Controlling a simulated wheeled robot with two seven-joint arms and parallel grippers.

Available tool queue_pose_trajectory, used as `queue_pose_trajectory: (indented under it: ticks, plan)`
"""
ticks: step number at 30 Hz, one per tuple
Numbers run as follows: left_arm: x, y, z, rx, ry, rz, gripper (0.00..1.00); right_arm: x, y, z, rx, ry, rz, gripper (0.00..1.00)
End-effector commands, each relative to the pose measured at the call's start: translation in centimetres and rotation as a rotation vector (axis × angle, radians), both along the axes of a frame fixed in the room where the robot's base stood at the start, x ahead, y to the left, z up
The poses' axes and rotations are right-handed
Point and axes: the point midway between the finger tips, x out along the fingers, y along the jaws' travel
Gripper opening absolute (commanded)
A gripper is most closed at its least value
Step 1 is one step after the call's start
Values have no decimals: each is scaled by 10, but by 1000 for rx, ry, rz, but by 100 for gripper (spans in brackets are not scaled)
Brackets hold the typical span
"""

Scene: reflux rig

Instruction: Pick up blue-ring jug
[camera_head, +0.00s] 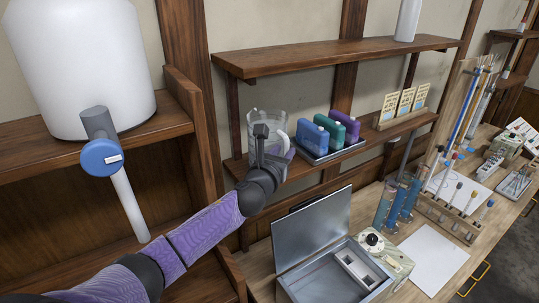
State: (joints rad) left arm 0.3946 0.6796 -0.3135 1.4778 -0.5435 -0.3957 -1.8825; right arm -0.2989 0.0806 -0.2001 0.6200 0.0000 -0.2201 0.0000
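A clear glass jug (268,117) with a pale handle at its right stands on the lower wall shelf, left of the coloured bottles. I cannot make out a blue ring on it, as my gripper covers much of its front. My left gripper (261,134) is in front of the jug, overlapping its front and lower part in the head view. Whether its fingers touch the jug or its handle, and whether they are open or shut, cannot be told. My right gripper is not in view.
A tray of blue, green and purple bottles (315,137) sits right of the jug. Cards (405,103) stand further right. A white tank (80,60) with a blue-capped tap (101,158) is at left. An open metal box (312,232) is on the bench below. The upper shelf (330,55) runs overhead.

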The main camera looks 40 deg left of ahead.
Motion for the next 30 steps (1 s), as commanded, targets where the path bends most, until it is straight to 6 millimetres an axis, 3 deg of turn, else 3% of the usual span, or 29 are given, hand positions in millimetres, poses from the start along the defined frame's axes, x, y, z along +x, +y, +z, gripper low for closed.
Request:
queue_pose_trajectory:
  ticks: [1,4,11,16,17,30]
  plan:
    - [9,2,-6,-1,-2,2,37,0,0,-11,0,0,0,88]
    - [20,4,-3,-1,-1,1,37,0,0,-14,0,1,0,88]
    - [23,4,-1,-2,2,0,37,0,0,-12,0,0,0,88]
    - [23,4,-1,-2,2,0,3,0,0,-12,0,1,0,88]
    - [23,4,-1,-2,2,1,0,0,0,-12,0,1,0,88]
    - [22,4,-2,-2,2,1,0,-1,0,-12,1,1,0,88]
